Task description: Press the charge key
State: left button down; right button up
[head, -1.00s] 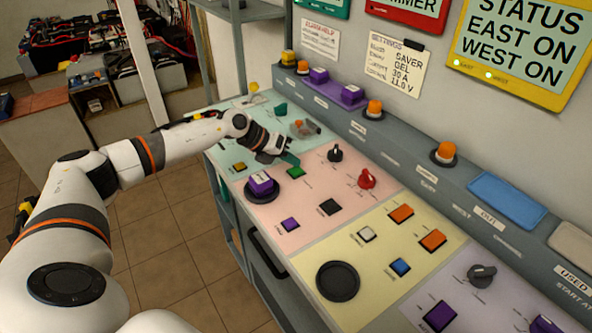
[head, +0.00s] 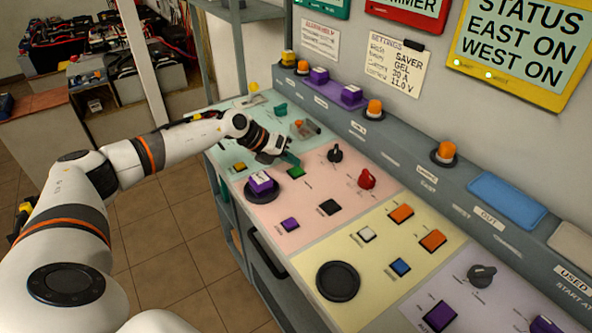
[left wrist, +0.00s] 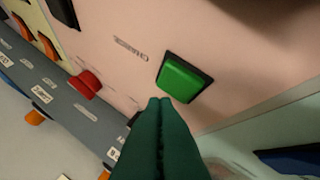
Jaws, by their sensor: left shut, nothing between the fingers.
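A square green key (head: 295,172) in a black frame sits on the pink panel section (head: 320,190). In the left wrist view the green key (left wrist: 183,78) lies just beyond my fingertips. I cannot tell whether they touch it. My left gripper (head: 290,160) is shut and empty, with dark green fingers; it also shows in the left wrist view (left wrist: 160,104). The label beside the green key is too blurred to read, so I cannot tell which key is the charge key. My right gripper is not in view.
A yellow section (head: 375,270) lies nearer. A raised grey ledge (head: 400,160) with orange lamps runs along the wall.

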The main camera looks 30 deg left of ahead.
pick_arm(q)
jog(key=shift+f, duration=0.1)
jog(key=shift+f, duration=0.35)
jog(key=shift+f+b, duration=0.3)
jog(key=shift+b, duration=0.05)
dwell(0.7)
jog(key=shift+s+d+f, duration=0.1)
jog(key=shift+s+f, duration=0.1)
jog(key=shift+f, duration=0.35)
dwell(0.4)
jog(key=shift+r+p, duration=0.5)
jog(key=shift+r, duration=0.1)
jog(key=shift+a+r, duration=0.2)
jog(key=shift+r, duration=0.15)
